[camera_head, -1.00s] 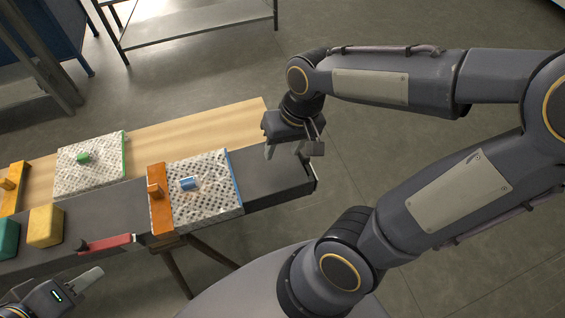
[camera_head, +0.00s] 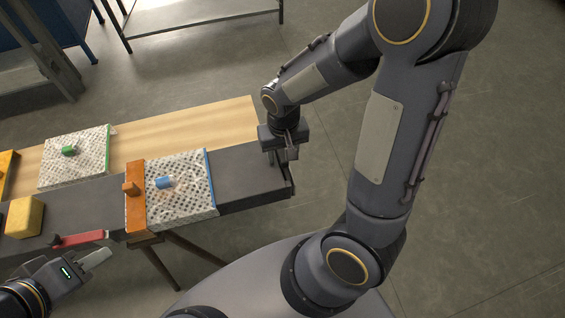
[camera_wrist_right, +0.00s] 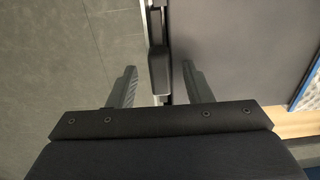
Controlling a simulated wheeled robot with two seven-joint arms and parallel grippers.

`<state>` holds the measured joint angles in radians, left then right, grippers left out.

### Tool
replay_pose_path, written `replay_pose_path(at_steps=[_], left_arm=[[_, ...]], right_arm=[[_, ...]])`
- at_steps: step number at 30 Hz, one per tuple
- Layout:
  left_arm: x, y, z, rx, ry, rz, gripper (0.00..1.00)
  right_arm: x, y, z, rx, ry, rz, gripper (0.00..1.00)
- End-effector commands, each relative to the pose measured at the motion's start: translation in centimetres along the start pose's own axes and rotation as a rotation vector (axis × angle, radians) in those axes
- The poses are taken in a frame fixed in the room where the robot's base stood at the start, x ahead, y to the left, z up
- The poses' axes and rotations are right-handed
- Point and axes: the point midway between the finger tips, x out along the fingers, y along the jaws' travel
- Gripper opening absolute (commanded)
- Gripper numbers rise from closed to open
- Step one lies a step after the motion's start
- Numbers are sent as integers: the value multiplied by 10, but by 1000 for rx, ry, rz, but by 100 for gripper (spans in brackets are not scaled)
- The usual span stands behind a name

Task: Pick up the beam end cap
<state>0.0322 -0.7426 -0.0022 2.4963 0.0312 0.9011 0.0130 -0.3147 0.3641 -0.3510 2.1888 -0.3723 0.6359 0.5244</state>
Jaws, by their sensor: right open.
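The dark beam (camera_head: 245,180) ends at the right with a narrow black piece (camera_head: 291,180), which looks like the beam end cap. In the right wrist view a black elongated block (camera_wrist_right: 158,68) sits on the beam's edge, between the lines of the two fingers. My right gripper (camera_head: 284,156) is over this end of the beam; in the wrist view its fingers (camera_wrist_right: 160,88) are spread with nothing gripped. Whether they touch the block I cannot tell. My left gripper (camera_head: 97,259) is at lower left, in front of the beam, and its finger gap is unclear.
A speckled panel (camera_head: 190,188) with an orange strip (camera_head: 135,205) and blue handle lies on the beam. Another speckled panel (camera_head: 75,165) with a green handle, a yellow block (camera_head: 24,217) and a red-handled tool (camera_head: 78,239) are further left.

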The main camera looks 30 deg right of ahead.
Motion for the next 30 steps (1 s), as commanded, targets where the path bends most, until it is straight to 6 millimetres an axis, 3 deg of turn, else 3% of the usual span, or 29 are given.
replay_pose_path(at_steps=[5, 16, 26, 30], left_arm=[[0, 0, 0, 0, 0, 0, 36], [0, 0, 0, 0, 0, 0, 36], [0, 0, 0, 0, 0, 0, 36], [-1, 0, 0, 0, 0, 0, 36]], right_arm=[[0, 0, 0, 0, 1, 0, 45], [0, 0, 0, 0, 1, -1, 0], [-2, 0, 0, 0, 2, -1, 0], [-15, -1, -2, 0, 6, -3, 0]])
